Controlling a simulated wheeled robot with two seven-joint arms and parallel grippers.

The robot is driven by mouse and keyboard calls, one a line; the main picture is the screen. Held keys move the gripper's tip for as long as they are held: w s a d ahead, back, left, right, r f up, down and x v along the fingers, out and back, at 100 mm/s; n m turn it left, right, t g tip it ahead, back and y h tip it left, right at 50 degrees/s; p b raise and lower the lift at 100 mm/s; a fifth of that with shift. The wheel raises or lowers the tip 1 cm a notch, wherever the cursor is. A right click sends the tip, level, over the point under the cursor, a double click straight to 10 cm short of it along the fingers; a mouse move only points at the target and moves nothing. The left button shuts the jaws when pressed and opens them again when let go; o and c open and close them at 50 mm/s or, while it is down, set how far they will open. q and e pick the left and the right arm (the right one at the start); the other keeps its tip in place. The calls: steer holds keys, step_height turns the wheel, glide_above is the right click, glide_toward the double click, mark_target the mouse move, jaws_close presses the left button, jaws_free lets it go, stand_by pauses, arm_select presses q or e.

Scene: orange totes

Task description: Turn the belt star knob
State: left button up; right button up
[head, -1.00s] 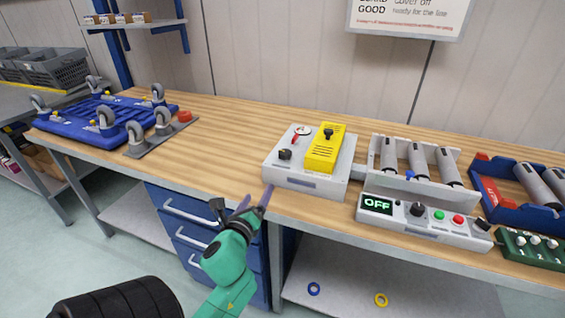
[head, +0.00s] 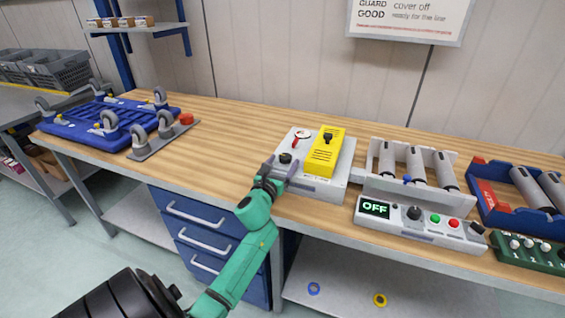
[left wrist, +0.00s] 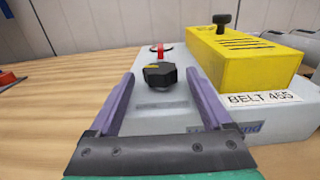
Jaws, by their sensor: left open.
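The belt star knob (left wrist: 160,75) is a black lobed knob with a small yellow mark, on top of a light grey box (head: 318,191) near the bench's front edge. In the head view the knob (head: 285,158) shows just past my fingertips. My left gripper (head: 281,167) is open at the box's front left. In the left wrist view its two purple fingers (left wrist: 165,100) point at the knob, one on each side of the line to it, with the knob a little beyond the tips. I see no contact. My right gripper is not in view.
A yellow cover (head: 325,150) with a black knob on top stands right of the star knob. A red-handled dial (head: 299,135) lies behind it. A roller unit with an OFF display (head: 376,208) is to the right.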

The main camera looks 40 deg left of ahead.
arm_select(q)
jaws_close()
steer(key=shift+m+h, duration=0.3)
steer(key=shift+h, duration=0.2)
steer(key=shift+s+a+m+t+h, duration=0.15)
steer(key=shift+m+t+h, duration=0.15)
steer(key=shift+m+h, duration=0.25)
steer(key=shift+a+f+m+h+b, duration=0.15)
steer(key=shift+m+h+b, duration=0.4)
steer(key=shift+h, duration=0.6)
steer(key=m+h+b, duration=0.1)
steer(key=h+b, duration=0.1)
steer(key=m+h+b, duration=0.1)
steer(key=h+b, duration=0.1)
steer(key=m+h+b, duration=0.1)
steer(key=b, duration=0.1)
steer(key=shift+a+f+m+h, duration=0.15)
steer(key=shift+a+m+h, duration=0.2)
steer(key=shift+m+h, duration=0.05)
steer(key=shift+r+m+h+b, duration=0.25)
steer(key=shift+m+h+b, duration=0.15)
steer(key=shift+h+b, duration=0.35)
jaws_free()
